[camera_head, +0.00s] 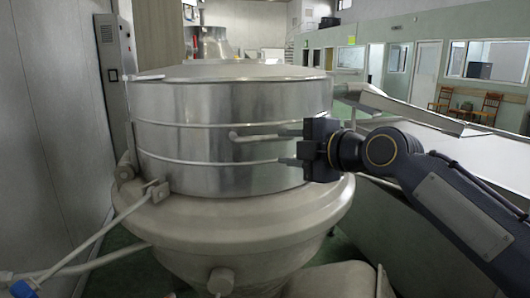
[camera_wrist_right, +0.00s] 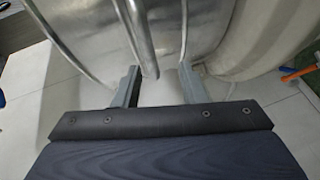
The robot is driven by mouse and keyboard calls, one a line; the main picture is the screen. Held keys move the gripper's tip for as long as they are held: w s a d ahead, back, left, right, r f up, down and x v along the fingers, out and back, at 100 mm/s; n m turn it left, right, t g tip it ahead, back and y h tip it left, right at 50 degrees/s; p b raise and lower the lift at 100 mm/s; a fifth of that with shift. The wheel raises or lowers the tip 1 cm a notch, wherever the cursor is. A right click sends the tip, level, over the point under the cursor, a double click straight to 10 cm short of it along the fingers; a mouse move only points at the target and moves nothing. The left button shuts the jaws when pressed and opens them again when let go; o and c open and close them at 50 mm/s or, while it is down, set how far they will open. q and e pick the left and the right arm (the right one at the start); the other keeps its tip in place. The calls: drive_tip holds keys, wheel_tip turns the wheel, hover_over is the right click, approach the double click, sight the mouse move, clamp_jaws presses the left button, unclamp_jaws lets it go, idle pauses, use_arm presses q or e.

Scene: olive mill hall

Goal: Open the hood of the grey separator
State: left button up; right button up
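The grey separator (camera_head: 235,105) fills the middle of the head view, a round metal drum on a wide pale base. Its low conical hood (camera_head: 235,72) lies flat on top and looks closed. A bent bar handle (camera_head: 250,137) sticks out from the front of the drum; it also shows in the wrist view (camera_wrist_right: 143,38). My right gripper (camera_head: 285,147) is at the handle's right end, in front of the drum. In the wrist view its fingers (camera_wrist_right: 160,88) are apart, with the bar's end between them; contact cannot be told. My left gripper is not in view.
A wall and a grey control box (camera_head: 113,50) stand close on the left. A pale pipe (camera_head: 95,240) runs to the separator's base at lower left. A metal chute (camera_head: 400,107) lies behind my right arm. Chairs (camera_head: 488,105) stand far back.

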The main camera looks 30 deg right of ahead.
sight(269, 139)
drive_tip(key=shift+w+d+r+n, duration=0.1)
drive_tip(key=shift+w+r+n, duration=0.4)
drive_tip(key=shift+w, duration=0.35)
drive_tip(key=x, duration=0.6)
drive_tip(key=shift+w, duration=0.25)
clamp_jaws()
drive_tip(key=shift+p, duration=0.3)
